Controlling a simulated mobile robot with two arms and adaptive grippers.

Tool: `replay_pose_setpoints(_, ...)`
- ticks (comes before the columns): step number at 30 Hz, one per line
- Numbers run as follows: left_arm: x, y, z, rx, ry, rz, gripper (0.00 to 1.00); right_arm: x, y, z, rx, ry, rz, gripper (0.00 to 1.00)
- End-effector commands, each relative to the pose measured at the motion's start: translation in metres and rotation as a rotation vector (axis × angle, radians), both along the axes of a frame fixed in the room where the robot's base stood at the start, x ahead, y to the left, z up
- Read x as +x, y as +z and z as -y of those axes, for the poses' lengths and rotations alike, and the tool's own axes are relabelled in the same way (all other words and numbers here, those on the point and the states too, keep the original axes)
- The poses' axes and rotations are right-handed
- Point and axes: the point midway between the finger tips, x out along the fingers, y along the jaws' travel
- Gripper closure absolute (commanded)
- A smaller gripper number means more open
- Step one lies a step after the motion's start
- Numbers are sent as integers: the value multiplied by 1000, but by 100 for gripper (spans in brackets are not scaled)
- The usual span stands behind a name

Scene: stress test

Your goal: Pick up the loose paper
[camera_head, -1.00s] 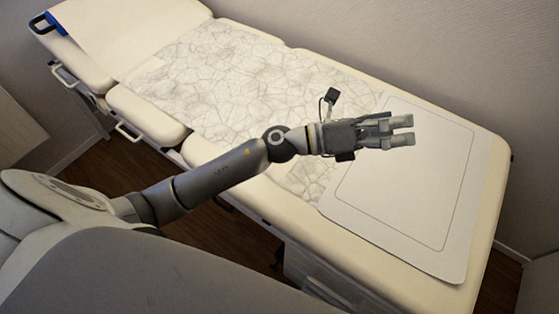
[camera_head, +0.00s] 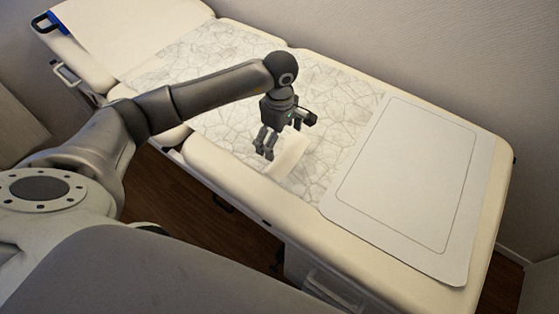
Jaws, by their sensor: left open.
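The loose paper (camera_head: 232,92) is a pale, crinkled sheet with dark crease lines, lying along the middle of the padded exam table. My left gripper (camera_head: 264,148) points down over the paper's near edge. It is open, with its fingertips close to the surface; I cannot tell if they touch. A plain cream patch (camera_head: 293,153) shows just right of the fingers. I cannot tell whether it is a turned-up part of the paper or something else. My right gripper is not in view.
A smooth white mat (camera_head: 407,180) with a thin outline lies on the table's right end. The raised headrest (camera_head: 125,35) is at the upper left. The wall (camera_head: 420,50) runs along the far side. Handles and drawers line the near side.

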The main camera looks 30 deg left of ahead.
Motion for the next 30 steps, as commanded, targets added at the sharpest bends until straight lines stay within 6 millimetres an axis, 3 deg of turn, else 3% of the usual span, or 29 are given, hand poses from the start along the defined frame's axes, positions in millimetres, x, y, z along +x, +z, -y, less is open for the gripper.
replay_pose_setpoints(4,-1,-26,1,-2,0,-4,0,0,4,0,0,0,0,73)
replay_pose_setpoints(13,0,-52,0,-6,1,-4,0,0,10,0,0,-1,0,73)
replay_pose_setpoints(21,3,-88,-2,-7,0,-3,0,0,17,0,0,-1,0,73)
replay_pose_setpoints(30,3,-94,-3,-6,0,-1,0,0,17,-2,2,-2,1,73)
